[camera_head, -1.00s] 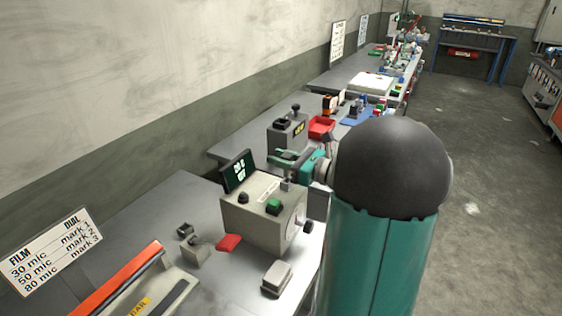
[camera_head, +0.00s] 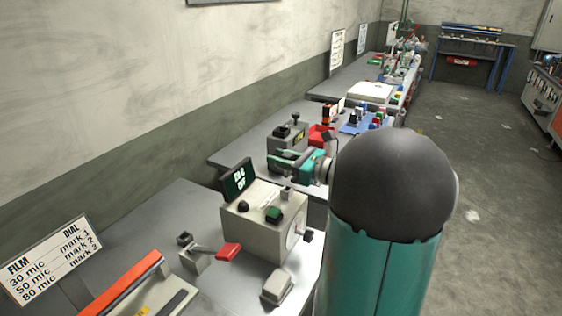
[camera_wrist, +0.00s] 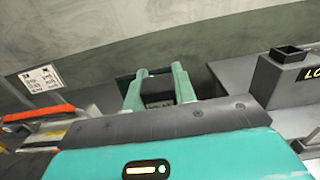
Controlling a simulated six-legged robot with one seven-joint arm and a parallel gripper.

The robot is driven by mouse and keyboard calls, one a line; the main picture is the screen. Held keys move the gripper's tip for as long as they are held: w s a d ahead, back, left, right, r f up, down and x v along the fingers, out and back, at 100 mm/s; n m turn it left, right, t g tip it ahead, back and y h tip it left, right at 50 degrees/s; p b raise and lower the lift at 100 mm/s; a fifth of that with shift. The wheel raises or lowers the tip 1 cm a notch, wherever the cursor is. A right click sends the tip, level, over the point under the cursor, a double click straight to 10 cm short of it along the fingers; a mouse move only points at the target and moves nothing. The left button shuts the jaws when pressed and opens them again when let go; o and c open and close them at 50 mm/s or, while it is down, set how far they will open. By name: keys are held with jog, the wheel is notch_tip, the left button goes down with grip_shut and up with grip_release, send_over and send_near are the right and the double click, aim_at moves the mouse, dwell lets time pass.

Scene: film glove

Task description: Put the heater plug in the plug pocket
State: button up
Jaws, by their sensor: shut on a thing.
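My gripper (camera_head: 272,160) is in the air just above the far side of the beige control box. In the wrist view its two green fingers (camera_wrist: 159,72) are shut on a dark grey block (camera_wrist: 157,91), which I take to be the heater plug. In the head view the plug is too small and covered to make out. A small grey fitting (camera_head: 287,192) stands on the control box below the gripper. A dark square open-topped holder (camera_wrist: 290,52) sits on a grey box to the right in the wrist view; I cannot tell if it is the plug pocket.
The beige control box (camera_head: 250,226) has a dark screen (camera_head: 238,180), a black knob and a green button. The grey box (camera_head: 287,146) with a yellow label stands beyond it. A red-handled lever (camera_head: 228,251) and an orange-topped sealer (camera_head: 125,280) are nearer.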

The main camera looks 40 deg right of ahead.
jog(key=shift+r, duration=1)
